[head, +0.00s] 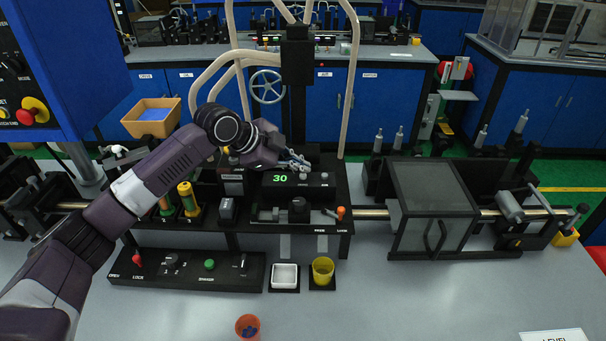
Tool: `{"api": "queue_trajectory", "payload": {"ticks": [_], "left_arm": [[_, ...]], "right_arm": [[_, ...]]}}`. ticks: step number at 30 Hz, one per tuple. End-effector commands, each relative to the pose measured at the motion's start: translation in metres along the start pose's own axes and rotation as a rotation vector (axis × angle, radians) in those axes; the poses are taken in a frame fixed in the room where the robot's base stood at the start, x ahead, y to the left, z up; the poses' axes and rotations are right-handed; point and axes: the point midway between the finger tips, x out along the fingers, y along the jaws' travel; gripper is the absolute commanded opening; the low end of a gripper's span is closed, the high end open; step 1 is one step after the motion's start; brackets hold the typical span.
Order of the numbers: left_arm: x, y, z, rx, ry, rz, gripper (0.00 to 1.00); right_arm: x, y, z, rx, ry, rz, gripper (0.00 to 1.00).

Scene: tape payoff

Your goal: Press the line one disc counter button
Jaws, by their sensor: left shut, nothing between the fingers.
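The disc counter (312,183) is a black box in the middle of the bench, with a green display reading 30. Small grey knobs or buttons show on its face to the right of the digits; their labels are too small to read. My left gripper (302,166) is shut and empty. It reaches in from the left, with its fingertips just above the counter in the picture, close to the button area. I cannot tell whether the tips touch a button. My right gripper is out of view.
A control strip (190,284) with a red knob and green button lies front left. A dark guard box (432,208) stands right. The front right bench is mostly clear.

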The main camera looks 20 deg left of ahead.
Motion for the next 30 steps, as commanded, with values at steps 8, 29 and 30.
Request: {"api": "queue_trajectory", "payload": {"ticks": [8,29,30], "left_arm": [[0.0018,0.0014,0.0012,0.0,0.0,0.001,0.0],[0.0071,0.0054,0.0052,0.0,0.0,0.001,0.0],[0.0071,0.0055,0.0052,0.0,0.0,0.001,0.0]], "right_arm": [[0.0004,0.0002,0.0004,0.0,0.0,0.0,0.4],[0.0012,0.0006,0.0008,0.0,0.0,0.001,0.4],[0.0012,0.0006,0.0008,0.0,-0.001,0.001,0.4]]}}
